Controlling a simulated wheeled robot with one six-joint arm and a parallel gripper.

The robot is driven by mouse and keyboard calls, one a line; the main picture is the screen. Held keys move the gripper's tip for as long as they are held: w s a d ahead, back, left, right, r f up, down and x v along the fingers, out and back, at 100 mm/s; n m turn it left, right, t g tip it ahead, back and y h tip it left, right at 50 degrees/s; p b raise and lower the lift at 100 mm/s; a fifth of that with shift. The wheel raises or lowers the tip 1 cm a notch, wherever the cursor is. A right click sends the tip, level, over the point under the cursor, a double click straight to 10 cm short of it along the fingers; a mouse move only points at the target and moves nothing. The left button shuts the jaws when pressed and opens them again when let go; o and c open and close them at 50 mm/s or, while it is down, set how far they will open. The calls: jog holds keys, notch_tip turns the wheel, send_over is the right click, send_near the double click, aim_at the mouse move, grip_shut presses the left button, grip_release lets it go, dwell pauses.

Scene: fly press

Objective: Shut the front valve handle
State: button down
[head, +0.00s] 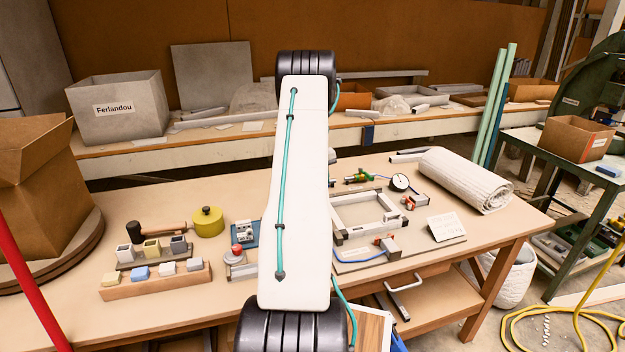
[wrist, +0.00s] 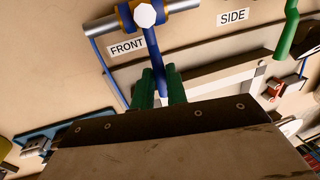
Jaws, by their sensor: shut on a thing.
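In the wrist view, the front valve has a pale hex nut (wrist: 144,16) on a grey pipe (wrist: 104,27) at the top. Its blue handle (wrist: 154,62) runs from the nut down toward me, roughly across the pipe. The printed FRONT label (wrist: 127,47) is left of the handle. My gripper (wrist: 162,82) has its two green fingers on either side of the handle's near end, shut on it. The dark gripper body hides what lies below. In the head view, my white arm hides the gripper and the front valve.
A SIDE label (wrist: 233,17) and a green handle (wrist: 289,32) are at the upper right. In the head view, a dial gauge (head: 399,182) and a rolled white mat (head: 466,180) lie right of my arm.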

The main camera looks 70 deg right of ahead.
jog(key=shift+w, duration=0.2)
jog(key=c, duration=1.4)
grip_release()
jog(key=r, duration=0.5)
jog(key=w+a+r, duration=0.1)
jog(key=r, duration=0.1)
jog(key=shift+w+r, duration=0.1)
jog(key=shift+r, duration=0.25)
